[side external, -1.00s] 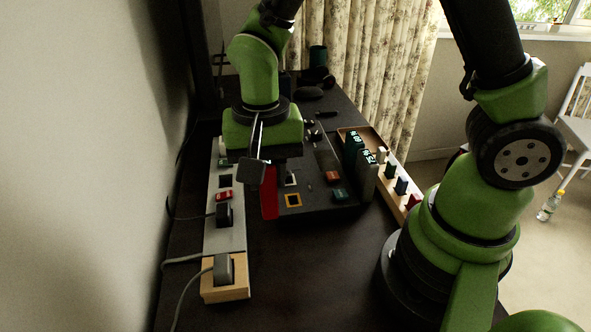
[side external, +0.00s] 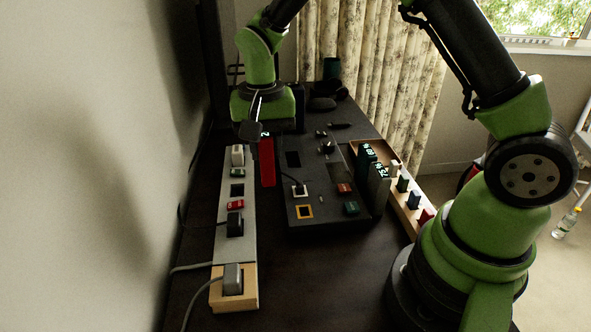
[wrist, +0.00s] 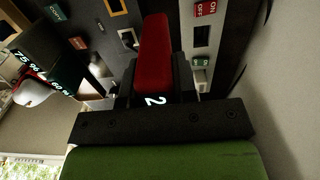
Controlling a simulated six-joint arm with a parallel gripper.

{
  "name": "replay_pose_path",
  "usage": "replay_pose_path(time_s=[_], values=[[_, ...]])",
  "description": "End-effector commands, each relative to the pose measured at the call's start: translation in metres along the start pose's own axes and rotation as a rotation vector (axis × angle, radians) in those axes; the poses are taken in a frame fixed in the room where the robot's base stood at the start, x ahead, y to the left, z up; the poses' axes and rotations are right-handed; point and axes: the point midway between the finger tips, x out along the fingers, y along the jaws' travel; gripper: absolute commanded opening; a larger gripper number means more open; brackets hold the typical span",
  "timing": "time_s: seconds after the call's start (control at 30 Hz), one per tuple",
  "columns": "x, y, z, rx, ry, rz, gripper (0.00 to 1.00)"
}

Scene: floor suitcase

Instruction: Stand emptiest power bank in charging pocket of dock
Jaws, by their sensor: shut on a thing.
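A red power bank (side external: 266,165) is held upright in my gripper (side external: 262,138), its lower end hanging by the left edge of the dark dock (side external: 325,215). In the wrist view the red power bank (wrist: 155,50) sits between both jaws of my gripper (wrist: 156,80), and its near end shows a "2". The dock has a dark rectangular opening (side external: 293,158), a white-framed opening with a cable, and an orange-framed opening (side external: 304,212). Two dark power banks with lit digits, one green (side external: 365,160) and one grey (side external: 379,188), stand right of the dock. I cannot tell whether the red one touches anything.
A grey power strip (side external: 235,190) with plugs and a red switch lies left of the dock, by the wall. A wooden tray (side external: 401,212) with several small coloured blocks lies right. Loose dark items lie behind the dock. The front table is clear.

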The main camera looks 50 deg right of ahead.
Motion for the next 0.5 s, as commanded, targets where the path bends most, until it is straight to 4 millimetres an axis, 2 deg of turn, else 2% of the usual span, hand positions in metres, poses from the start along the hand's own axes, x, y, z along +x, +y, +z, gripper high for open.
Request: replay_pose_path(time_s=[0.03, 0.2, 0.33, 0.5], values=[[0.0, 0.004, -0.025, 0.013, 0.001, -0.001, 0.0], [-0.002, 0.026, -0.089, 0.014, -0.001, 0.0, 0.0], [-0.004, 0.046, -0.123, 0.014, -0.001, -0.003, 0.0], [-0.005, 0.062, -0.144, 0.012, -0.002, -0.005, 0.0]])
